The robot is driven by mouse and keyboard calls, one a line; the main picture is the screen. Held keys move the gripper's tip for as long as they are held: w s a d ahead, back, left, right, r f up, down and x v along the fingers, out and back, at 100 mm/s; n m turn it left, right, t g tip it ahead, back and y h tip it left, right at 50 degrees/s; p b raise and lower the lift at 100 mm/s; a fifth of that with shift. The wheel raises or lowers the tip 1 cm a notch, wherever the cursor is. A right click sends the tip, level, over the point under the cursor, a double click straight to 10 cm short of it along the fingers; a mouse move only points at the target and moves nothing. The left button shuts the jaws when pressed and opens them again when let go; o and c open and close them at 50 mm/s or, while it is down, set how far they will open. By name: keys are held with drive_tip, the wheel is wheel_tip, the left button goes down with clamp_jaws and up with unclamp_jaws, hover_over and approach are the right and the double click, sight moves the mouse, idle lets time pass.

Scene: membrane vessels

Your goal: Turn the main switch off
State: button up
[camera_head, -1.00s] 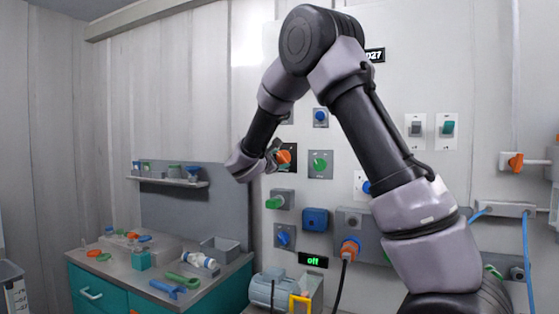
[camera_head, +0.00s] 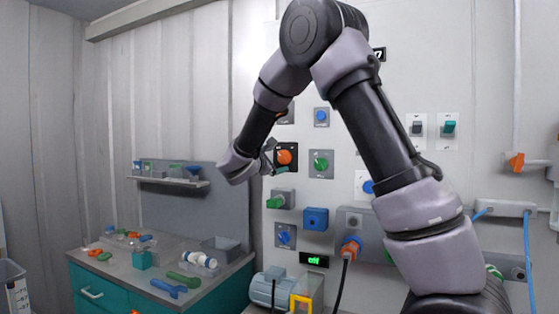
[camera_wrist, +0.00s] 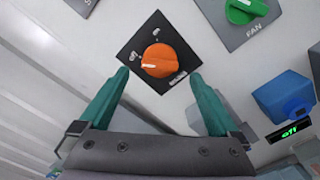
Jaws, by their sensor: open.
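The main switch appears to be the orange rotary knob (camera_wrist: 160,60) on a black square plate, which also shows on the wall panel in the head view (camera_head: 284,157). A white mark on the knob points left in the wrist view, and the plate's small lettering is hard to read. My gripper (camera_wrist: 160,77) has its two teal fingers spread apart, with the tips near the plate's lower left and lower right edges. Nothing is between the fingers, and the knob sits just beyond them. In the head view my gripper (camera_head: 268,157) is just left of the knob.
A green knob labelled FAN (camera_wrist: 246,10) is to the right of the main switch. A blue box (camera_wrist: 284,98) and a small green-lit display (camera_wrist: 289,130) are lower right. A workbench (camera_head: 130,270) with tools stands left, and a grey motor (camera_head: 270,290) sits below the panel.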

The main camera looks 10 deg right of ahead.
drive_tip(key=v, duration=0.7)
drive_tip(key=s+d+f+m+g+y, duration=0.1)
drive_tip(key=s+d+f+m+g, duration=0.1)
drive_tip(key=s+d+m+g, duration=0.45)
drive_tip(key=s+d+f+m+g+y, duration=0.1)
drive_tip(key=s+d+m+g, duration=0.25)
drive_tip(key=s+d, duration=0.6)
drive_tip(key=s+d+f+m+y, duration=0.2)
drive_tip(key=s+m+y, duration=0.35)
drive_tip(key=s, duration=0.35)
drive_tip(key=s+a+r+m+t+y, duration=0.2)
drive_tip(key=s+a+m+y, duration=0.3)
drive_tip(key=s+m, duration=0.1)
drive_tip(key=shift+s+a+r+m+t, duration=0.2)
drive_tip(key=shift+r+m+t, duration=0.15)
drive_tip(key=shift+m, duration=0.5)
